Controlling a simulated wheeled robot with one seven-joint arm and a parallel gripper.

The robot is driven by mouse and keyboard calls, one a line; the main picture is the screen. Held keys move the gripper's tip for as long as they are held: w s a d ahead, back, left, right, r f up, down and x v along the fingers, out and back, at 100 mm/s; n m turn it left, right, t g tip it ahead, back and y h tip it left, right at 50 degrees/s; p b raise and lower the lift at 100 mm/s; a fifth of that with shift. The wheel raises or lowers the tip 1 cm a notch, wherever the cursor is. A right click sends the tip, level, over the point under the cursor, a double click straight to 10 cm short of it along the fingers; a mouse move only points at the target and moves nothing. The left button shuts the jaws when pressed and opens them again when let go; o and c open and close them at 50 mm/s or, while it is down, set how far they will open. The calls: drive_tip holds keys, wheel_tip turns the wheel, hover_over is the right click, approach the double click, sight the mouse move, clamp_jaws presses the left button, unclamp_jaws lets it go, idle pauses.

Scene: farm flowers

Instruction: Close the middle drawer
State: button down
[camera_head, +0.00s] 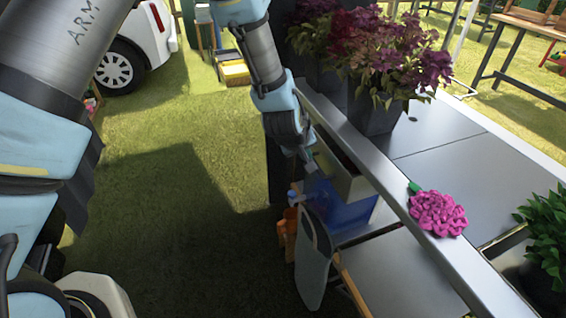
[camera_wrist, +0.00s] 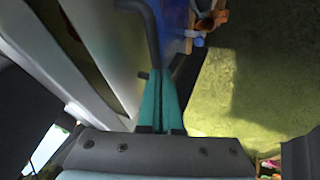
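A drawer unit stands under the metal table in the head view. A grey-beige drawer (camera_head: 347,183) sticks out past the table edge, its dark inside partly showing. A blue part (camera_head: 345,212) lies just below it; I cannot tell which level each is. My gripper (camera_head: 309,166) is at the front of the drawers, partly hidden by my wrist. In the wrist view, the teal fingers of my gripper (camera_wrist: 162,72) are together, their tips beside a dark curved handle (camera_wrist: 150,25) on a pale drawer front (camera_wrist: 115,50). I cannot tell whether the handle is between them.
The metal table (camera_head: 435,135) carries potted purple flowers (camera_head: 375,55), a pink flower (camera_head: 438,213) and a green plant (camera_head: 545,235). A grey board-like item (camera_head: 313,260) and orange items (camera_head: 287,228) are near the drawers. Open grass (camera_head: 170,200) lies to the left.

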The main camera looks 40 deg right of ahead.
sight(324, 153)
drive_tip(key=shift+s+d, duration=0.3)
drive_tip(key=shift+d, duration=0.5)
drive_tip(key=shift+s+d, duration=0.3)
drive_tip(key=shift+d, duration=0.5)
drive_tip(key=shift+s+d, duration=0.3)
drive_tip(key=shift+d, duration=0.5)
drive_tip(key=shift+w+a, duration=0.1)
